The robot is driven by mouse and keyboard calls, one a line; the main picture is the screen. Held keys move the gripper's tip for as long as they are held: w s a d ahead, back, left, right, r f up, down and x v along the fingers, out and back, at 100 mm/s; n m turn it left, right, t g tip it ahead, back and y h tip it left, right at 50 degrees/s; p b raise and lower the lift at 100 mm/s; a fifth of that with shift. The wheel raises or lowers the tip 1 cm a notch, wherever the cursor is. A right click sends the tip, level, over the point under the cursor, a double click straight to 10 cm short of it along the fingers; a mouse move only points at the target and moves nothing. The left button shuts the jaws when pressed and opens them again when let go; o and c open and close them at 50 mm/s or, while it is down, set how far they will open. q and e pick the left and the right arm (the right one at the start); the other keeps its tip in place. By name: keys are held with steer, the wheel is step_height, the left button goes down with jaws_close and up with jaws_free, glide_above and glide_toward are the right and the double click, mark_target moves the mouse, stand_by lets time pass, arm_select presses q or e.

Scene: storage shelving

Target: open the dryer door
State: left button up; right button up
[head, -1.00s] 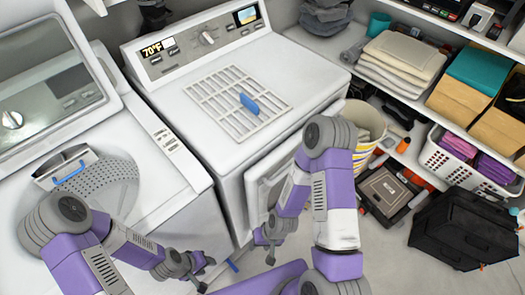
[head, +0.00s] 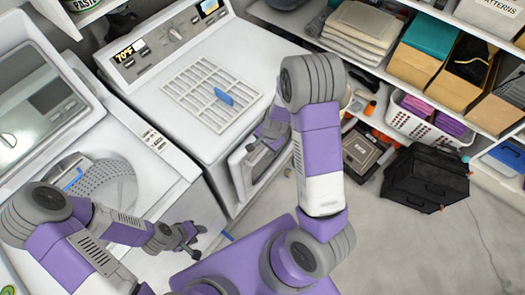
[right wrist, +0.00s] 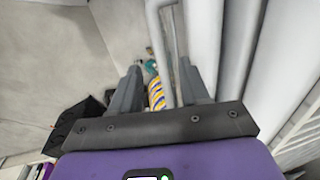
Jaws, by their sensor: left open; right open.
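The dryer (head: 200,55) is the white machine with a vented top and a 70°F display, in the upper middle of the head view. Its front door (head: 240,178) shows as a white framed panel, partly hidden by my right arm. I cannot tell for sure whether it stands ajar. My right gripper (head: 257,146) is open at the door's upper part. In the right wrist view, white edges pass between and beside the open fingers (right wrist: 163,92); contact cannot be told. My left gripper (head: 187,241) is open and empty, low in front of the left machine.
A top-loading washer (head: 150,150) stands left of the dryer. A blue object (head: 223,96) lies on the dryer's vent. Shelves with boxes and a white basket (head: 425,124) line the right. A black case (head: 425,178) stands on the floor, with free floor (head: 430,250) before it.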

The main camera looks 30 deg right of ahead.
mark_target(262, 153)
steer(key=f, duration=0.2)
steer(key=f+b, duration=0.1)
steer(key=f, duration=0.1)
steer(key=w+f, duration=0.1)
steer(key=f, duration=0.1)
steer(key=shift+a, duration=0.25)
steer(key=shift+c, duration=0.3)
jaws_close()
